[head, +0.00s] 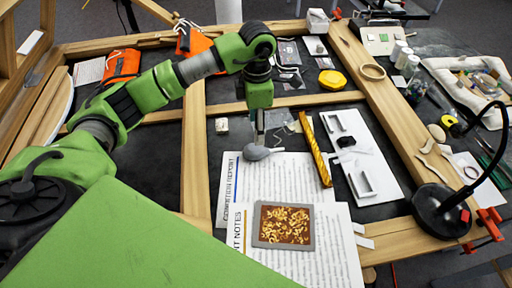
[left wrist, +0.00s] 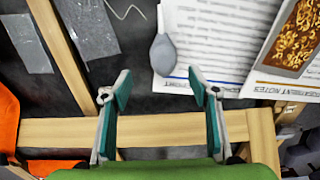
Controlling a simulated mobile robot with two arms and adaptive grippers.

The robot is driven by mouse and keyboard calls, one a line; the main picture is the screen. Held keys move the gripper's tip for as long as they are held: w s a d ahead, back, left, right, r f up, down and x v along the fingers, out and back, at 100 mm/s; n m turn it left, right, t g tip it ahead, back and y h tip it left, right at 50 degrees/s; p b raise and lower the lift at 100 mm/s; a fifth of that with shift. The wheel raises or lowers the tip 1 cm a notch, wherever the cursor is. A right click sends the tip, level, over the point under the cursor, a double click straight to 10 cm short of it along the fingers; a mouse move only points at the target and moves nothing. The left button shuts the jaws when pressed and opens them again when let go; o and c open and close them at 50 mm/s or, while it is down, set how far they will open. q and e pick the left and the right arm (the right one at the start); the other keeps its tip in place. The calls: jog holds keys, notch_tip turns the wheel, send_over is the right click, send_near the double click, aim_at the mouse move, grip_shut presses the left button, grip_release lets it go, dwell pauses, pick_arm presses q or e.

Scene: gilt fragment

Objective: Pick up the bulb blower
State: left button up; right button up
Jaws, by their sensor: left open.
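The bulb blower (head: 256,153) is a grey rubber bulb with a thin nozzle. It lies at the top edge of the printed papers in the head view. It also shows in the left wrist view (left wrist: 163,54), with its nozzle pointing to the top of the picture. My left gripper (left wrist: 160,86) is open and empty, and the bulb lies just past its fingertips, roughly in line with the gap between them. In the head view my left gripper (head: 260,136) points down at the bulb and partly overlaps it. My right gripper is not in view.
Printed papers (head: 235,185) lie under the bulb, with a framed gilt fragment (head: 284,226) on them. A gilt strip (head: 314,148) and a white board (head: 362,160) lie to the right. Wooden beams (head: 194,150) divide the table. A black lamp (head: 440,208) stands at the right.

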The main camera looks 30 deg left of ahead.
aim_at(257, 147)
pick_arm(q)
notch_tip(257, 147, down, 4)
jog(key=shift+r+p, duration=0.1)
jog(key=shift+p, duration=0.3)
jog(key=shift+f, duration=0.2)
jog(key=shift+f+p, duration=0.25)
jog(key=shift+p, duration=0.05)
jog(key=f, duration=0.1)
jog(key=f+p, duration=0.2)
jog(key=f, duration=0.1)
jog(key=shift+s+d+f, duration=0.1)
jog(key=shift+s+d, duration=0.1)
jog(key=shift+s, duration=0.1)
jog(key=shift+f, duration=0.2)
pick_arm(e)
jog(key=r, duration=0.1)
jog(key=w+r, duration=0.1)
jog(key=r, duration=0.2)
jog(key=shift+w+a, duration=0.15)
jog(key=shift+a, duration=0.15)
pick_arm(q)
jog(key=c, duration=1.1)
jog(key=shift+c, duration=1)
jog(key=shift+w, duration=0.1)
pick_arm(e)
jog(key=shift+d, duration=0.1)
